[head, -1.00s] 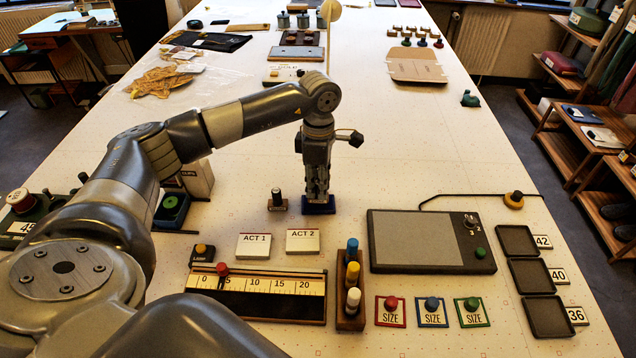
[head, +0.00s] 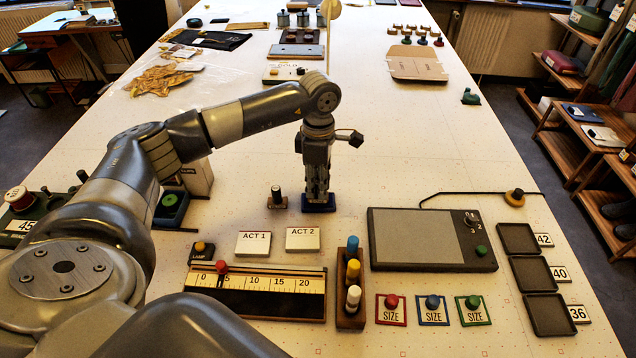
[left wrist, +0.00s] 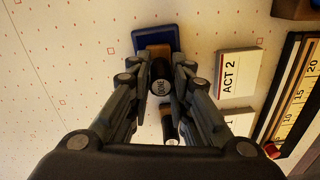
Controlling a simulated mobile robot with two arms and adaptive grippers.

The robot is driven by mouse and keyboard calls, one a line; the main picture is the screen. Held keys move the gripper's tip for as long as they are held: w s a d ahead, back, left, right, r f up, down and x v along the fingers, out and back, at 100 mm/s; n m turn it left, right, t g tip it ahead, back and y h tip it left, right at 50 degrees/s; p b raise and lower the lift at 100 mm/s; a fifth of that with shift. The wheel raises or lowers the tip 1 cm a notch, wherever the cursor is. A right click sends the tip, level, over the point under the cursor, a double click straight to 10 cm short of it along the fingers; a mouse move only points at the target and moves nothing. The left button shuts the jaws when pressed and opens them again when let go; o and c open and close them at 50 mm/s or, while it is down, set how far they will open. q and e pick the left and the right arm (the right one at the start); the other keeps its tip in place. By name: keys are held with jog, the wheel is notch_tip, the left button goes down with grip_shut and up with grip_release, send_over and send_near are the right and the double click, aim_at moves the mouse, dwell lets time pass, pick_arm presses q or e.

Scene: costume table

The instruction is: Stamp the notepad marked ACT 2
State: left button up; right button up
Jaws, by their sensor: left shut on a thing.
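The notepad marked ACT 2 (head: 303,240) lies flat on the table with its white face up. It also shows in the left wrist view (left wrist: 237,76). My left gripper (head: 318,195) points straight down behind it. Its fingers are shut on a stamp (left wrist: 160,75) with a dark round top lettered "ONE" or similar and a brown base. The stamp's base is over the blue pad (left wrist: 155,36), seemingly resting on it; the pad also shows in the head view (head: 320,209). The ACT 1 notepad (head: 254,245) lies to the left of ACT 2. My right gripper is not in view.
A second dark-handled stamp (head: 277,199) stands just left of the gripper. Bare table lies between the blue pad and ACT 2.

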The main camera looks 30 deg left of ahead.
pick_arm(q)
jog(key=shift+f, duration=0.1)
dwell(0.8)
jog(key=shift+r+p, duration=0.4)
jog(key=shift+r, duration=0.45)
jog(key=shift+r+p, duration=1.45)
jog(key=shift+r, duration=1.3)
jog(key=shift+d, duration=0.1)
